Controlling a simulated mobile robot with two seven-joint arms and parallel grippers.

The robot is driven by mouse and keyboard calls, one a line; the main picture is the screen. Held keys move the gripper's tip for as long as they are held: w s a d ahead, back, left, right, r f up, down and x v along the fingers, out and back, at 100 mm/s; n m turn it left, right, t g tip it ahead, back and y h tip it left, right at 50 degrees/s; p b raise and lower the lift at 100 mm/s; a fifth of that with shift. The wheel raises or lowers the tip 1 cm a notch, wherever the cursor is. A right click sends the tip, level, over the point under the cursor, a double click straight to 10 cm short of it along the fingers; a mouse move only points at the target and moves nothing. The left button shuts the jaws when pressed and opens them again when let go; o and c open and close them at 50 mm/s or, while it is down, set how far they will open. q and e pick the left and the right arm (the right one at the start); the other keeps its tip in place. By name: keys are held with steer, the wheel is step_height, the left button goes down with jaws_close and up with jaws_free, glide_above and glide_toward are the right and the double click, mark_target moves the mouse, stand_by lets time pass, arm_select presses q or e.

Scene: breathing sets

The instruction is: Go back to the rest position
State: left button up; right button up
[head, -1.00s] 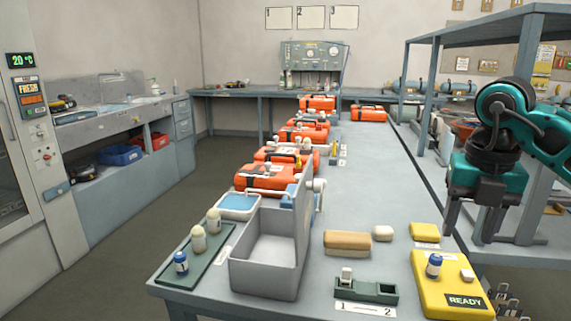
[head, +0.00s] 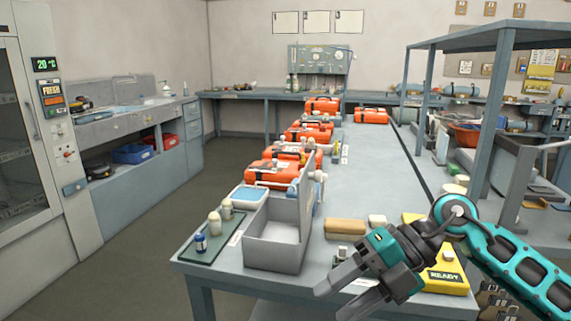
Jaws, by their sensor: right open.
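My right gripper (head: 340,293) is at the lower right of the head view, at the near edge of the table (head: 372,170). Its two fingers point left and down, spread apart, with nothing between them. My right arm comes in from the right and covers much of the yellow READY mat (head: 450,276) and the green dispenser-like holder. My left gripper does not show.
An open grey box (head: 275,252) stands near the table front, beside a green tray (head: 213,256) with small bottles. Several orange cases (head: 272,174) line the table behind. A grey shelf frame (head: 507,70) stands at right. The floor at left is clear.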

steer(key=a+r+m+t+y+p, duration=0.2)
steer(key=a+r+m+t+y, duration=0.35)
steer(key=y, duration=0.45)
steer(key=s+d+f+m+t+h+p, duration=0.1)
steer(key=d+f+m+t+h, duration=0.6)
steer(key=f+m, duration=0.4)
steer(key=s+d+f+m+t+h+p, duration=0.1)
steer(key=d+f+m+t+h, duration=0.4)
steer(key=f+m+h, duration=0.65)
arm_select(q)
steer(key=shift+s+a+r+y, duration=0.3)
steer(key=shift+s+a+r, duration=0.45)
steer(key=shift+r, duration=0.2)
arm_select(e)
steer(key=s+d+f+m+g, duration=0.3)
steer(key=s+f+m+g, duration=0.1)
steer(key=s+f, duration=0.3)
steer(key=s+m, duration=0.1)
steer(key=s, duration=0.1)
steer(key=shift+s+f+g, duration=0.35)
steer(key=shift+s+f, duration=0.05)
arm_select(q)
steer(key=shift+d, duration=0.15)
